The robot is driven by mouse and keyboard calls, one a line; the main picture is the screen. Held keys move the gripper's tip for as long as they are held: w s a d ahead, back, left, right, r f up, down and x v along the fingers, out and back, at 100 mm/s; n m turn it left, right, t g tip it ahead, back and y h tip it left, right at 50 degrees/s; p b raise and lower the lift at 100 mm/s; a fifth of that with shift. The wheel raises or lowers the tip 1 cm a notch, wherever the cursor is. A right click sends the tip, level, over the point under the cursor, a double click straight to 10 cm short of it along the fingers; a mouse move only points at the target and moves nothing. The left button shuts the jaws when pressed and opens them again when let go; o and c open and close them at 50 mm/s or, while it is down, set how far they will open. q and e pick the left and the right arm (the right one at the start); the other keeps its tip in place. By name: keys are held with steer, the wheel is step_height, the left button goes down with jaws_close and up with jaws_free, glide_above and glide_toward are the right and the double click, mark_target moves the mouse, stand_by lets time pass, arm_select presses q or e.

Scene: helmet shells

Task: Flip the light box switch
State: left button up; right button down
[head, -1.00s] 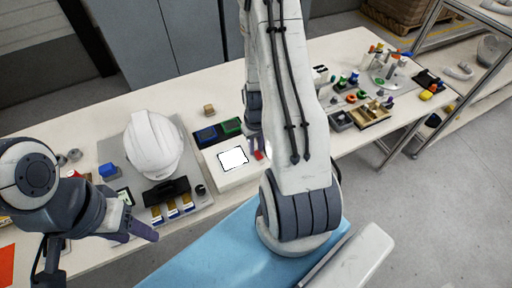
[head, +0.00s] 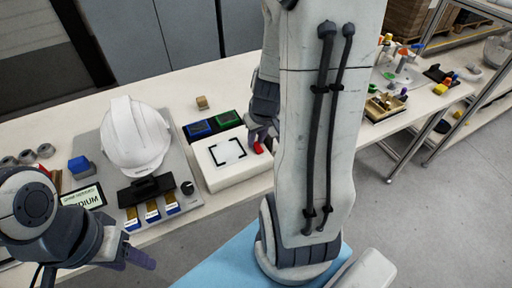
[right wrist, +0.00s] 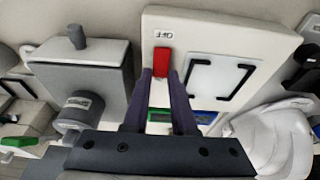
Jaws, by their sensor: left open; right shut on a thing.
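In the right wrist view the red switch (right wrist: 162,62) lies between my finger tips beside a label that reads OFF, upside down, on the light box (right wrist: 200,35). My right gripper (right wrist: 161,78) is shut on the switch; in the head view the arm partly hides it. My left gripper (head: 128,257) is open and empty at the lower left, away from the light box.
A white helmet shell (head: 135,135) stands on a grey board left of the light box. Blue and green trays (head: 213,124) lie behind the box, with a small wooden block (head: 202,102) further back. A wooden tray (head: 384,107) sits on the table at right.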

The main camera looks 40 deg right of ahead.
mark_target(261, 152)
arm_select(q)
steer(key=shift+f, duration=0.5)
arm_select(e)
steer(key=shift+w+d+r, duration=0.1)
steer(key=c, duration=1)
jaws_free()
arm_select(q)
step_height(261, 152, up, 3)
steer(key=p, duration=0.2)
steer(key=shift+p, duration=0.35)
arm_select(e)
steer(key=v, duration=1)
steer(key=shift+r, duration=0.2)
